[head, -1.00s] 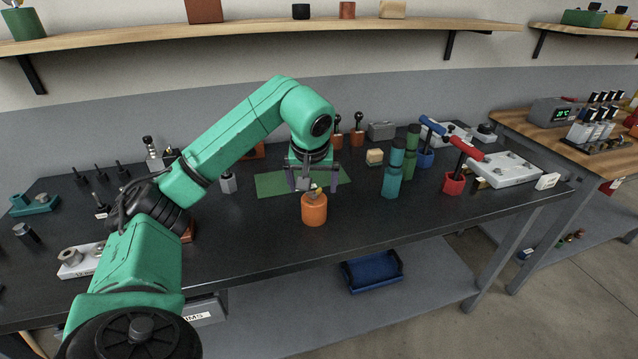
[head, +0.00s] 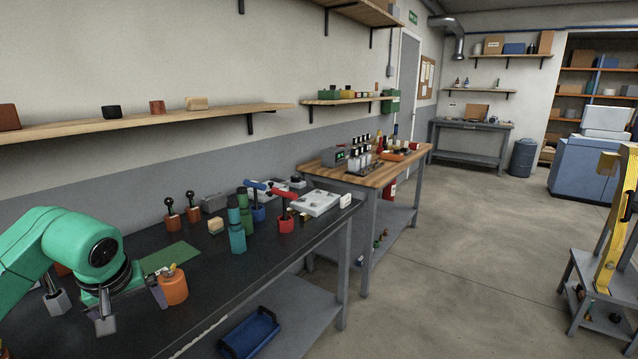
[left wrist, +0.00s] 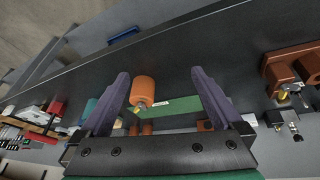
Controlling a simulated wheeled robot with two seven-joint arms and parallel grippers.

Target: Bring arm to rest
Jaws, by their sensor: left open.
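My left gripper (head: 132,308) is open and empty over the black bench (head: 215,290), at the lower left of the head view. An orange cylinder (head: 173,287) with a small yellowish piece on top stands upright on the bench, just right of the fingers in that view. In the left wrist view the two dark fingers (left wrist: 160,85) are spread wide, and the orange cylinder (left wrist: 144,90) shows between them, apart from both. A green mat (head: 170,257) lies behind the cylinder. My right gripper is not in view.
Teal and green stacked cylinders (head: 237,230), a red-handled tool (head: 286,215) and a white plate (head: 318,203) stand further right on the bench. A blue tray (head: 250,333) sits on the lower shelf.

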